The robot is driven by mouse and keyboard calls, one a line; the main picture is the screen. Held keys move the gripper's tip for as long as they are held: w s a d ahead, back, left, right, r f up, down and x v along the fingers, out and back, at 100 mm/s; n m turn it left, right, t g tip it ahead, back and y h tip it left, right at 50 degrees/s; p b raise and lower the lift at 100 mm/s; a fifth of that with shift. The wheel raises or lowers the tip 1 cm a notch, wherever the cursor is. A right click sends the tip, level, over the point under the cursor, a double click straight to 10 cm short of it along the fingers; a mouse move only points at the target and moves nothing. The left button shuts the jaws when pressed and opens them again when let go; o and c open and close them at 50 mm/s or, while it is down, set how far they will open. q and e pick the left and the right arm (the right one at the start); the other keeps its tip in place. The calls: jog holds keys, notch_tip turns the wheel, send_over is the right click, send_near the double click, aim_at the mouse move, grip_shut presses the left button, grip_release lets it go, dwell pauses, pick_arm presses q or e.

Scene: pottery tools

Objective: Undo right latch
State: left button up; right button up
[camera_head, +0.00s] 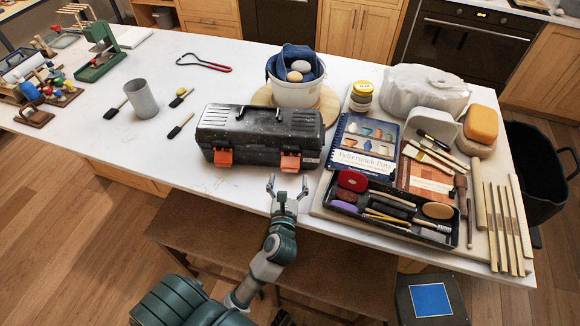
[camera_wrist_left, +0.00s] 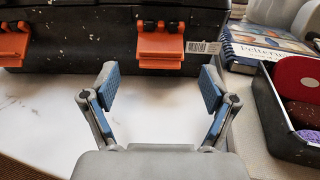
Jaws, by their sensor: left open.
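A black speckled toolbox (camera_head: 259,127) stands on the white table, its lid down and its front facing me. Its orange right latch (camera_head: 290,162) and orange left latch (camera_head: 222,157) are on the front. In the left wrist view, the right latch (camera_wrist_left: 160,47) is straight ahead between the fingers, and the left latch (camera_wrist_left: 12,46) is at the left edge. I cannot tell whether either latch is fastened. My left gripper (camera_head: 288,184) is open and empty in front of the right latch, apart from it. Its spread fingers also show in the wrist view (camera_wrist_left: 160,84). My right gripper is not seen.
A blue notebook (camera_head: 362,143) and a black tool tray (camera_head: 395,216) lie close to the right. A white bucket (camera_head: 296,92) stands behind the toolbox. A grey cup (camera_head: 141,99) and brushes are to the left. The table's front edge is bare before the toolbox.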

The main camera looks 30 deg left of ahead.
aim_at(290, 169)
pick_arm(q)
jog(key=x, duration=0.5)
jog(key=c, duration=1.2)
